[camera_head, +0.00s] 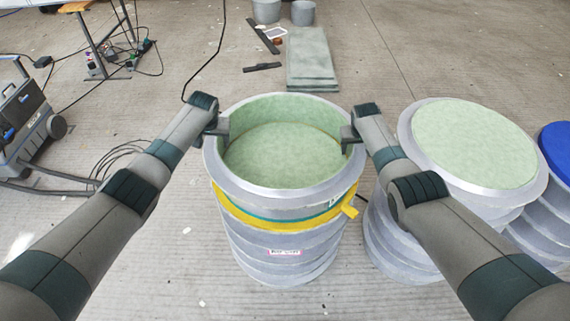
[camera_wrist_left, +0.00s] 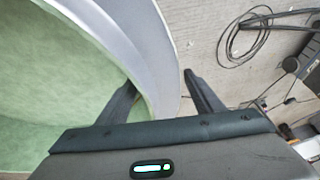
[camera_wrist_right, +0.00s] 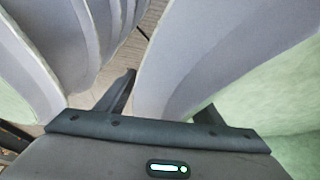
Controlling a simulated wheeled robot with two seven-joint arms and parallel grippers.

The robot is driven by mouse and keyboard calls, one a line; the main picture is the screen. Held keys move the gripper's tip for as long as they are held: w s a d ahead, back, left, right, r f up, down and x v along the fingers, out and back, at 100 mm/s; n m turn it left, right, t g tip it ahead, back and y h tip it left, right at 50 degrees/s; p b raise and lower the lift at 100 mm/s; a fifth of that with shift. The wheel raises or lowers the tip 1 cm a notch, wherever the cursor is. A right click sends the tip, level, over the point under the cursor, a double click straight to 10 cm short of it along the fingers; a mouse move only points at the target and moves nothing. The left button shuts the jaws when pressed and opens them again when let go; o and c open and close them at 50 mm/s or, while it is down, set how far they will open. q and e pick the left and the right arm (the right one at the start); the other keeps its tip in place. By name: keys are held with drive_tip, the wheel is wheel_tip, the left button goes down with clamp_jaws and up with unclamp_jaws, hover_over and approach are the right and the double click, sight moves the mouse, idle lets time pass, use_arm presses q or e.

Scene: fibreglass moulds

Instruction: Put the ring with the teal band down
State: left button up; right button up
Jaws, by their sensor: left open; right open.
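The ring with the teal band (camera_head: 282,200) sits level at the top of the middle stack of grey rings (camera_head: 285,255). Its teal band runs around its lower outside, just above a yellow band. Pale green shows inside it. My left gripper (camera_head: 218,127) is open at the ring's left wall; in the left wrist view the rim (camera_wrist_left: 150,45) passes between its fingers, one inside and one outside. My right gripper (camera_head: 350,138) is open at the right wall; in the right wrist view the ring wall (camera_wrist_right: 185,60) lies between its fingers. I cannot tell whether the fingers touch it.
A second stack with a pale green top (camera_head: 475,140) stands close on the right, with a blue-topped one (camera_head: 558,148) beyond. A grey machine (camera_head: 25,125) and cables are at the left. Flat boards (camera_head: 311,60) lie behind. Floor is clear in front of the middle stack.

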use_arm(q)
drive_tip(key=v, duration=1)
drive_tip(key=shift+s+r, duration=0.15)
drive_tip(key=shift+r, duration=0.05)
use_arm(e)
drive_tip(key=shift+r, duration=0.15)
drive_tip(key=shift+v, duration=5.85)
use_arm(q)
drive_tip(key=shift+r, duration=0.1)
use_arm(e)
drive_tip(key=shift+s, duration=0.1)
